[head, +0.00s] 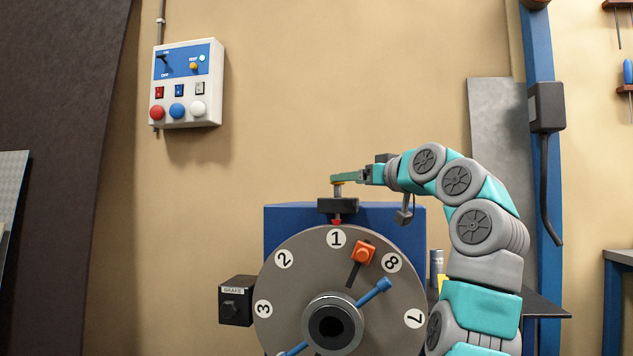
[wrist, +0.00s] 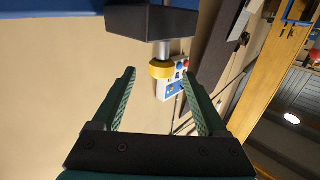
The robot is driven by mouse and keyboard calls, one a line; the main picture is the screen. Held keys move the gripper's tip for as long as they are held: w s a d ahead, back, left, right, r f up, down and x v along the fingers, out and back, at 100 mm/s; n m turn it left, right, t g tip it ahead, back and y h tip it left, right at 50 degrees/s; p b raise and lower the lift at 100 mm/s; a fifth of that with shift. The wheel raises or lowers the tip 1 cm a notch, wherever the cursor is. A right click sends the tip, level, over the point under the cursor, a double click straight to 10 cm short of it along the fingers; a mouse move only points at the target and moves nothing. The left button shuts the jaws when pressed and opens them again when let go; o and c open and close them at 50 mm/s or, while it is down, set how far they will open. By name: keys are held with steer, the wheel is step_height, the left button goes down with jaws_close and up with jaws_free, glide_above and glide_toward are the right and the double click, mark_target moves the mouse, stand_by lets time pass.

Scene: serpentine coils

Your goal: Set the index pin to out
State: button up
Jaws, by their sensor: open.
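The index pin (head: 338,189) stands upright above the numbered grey dial (head: 300,262). Its grey shaft rises out of a dark block (head: 338,206) and carries a yellow collar at its top. A red pointer under the block sits at number 1 on the dial. My gripper (head: 342,178) reaches in from the right at the height of the collar. In the wrist view, my gripper (wrist: 160,74) is open, and the yellow collar of the index pin (wrist: 160,69) shows between the two green fingertips, with a gap on each side. The dark block (wrist: 150,20) is at the top there.
A control box (head: 187,84) with switches and buttons hangs on the wall at upper left. A black brake box (head: 236,306) is left of the dial. An orange clamp (head: 363,252) and a blue handle (head: 374,291) sit on the dial. A blue post (head: 543,190) stands at right.

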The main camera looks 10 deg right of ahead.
steer(key=x, duration=0.2)
steer(key=p+x, duration=0.1)
steer(key=x, duration=0.2)
steer(key=p+x, duration=0.1)
steer(key=x, duration=0.1)
steer(key=shift+a+r, duration=0.25)
steer(key=shift+r, duration=0.1)
steer(key=shift+w+a+f, duration=0.15)
steer(key=shift+w, duration=0.3)
jaws_close()
stand_by(0.9)
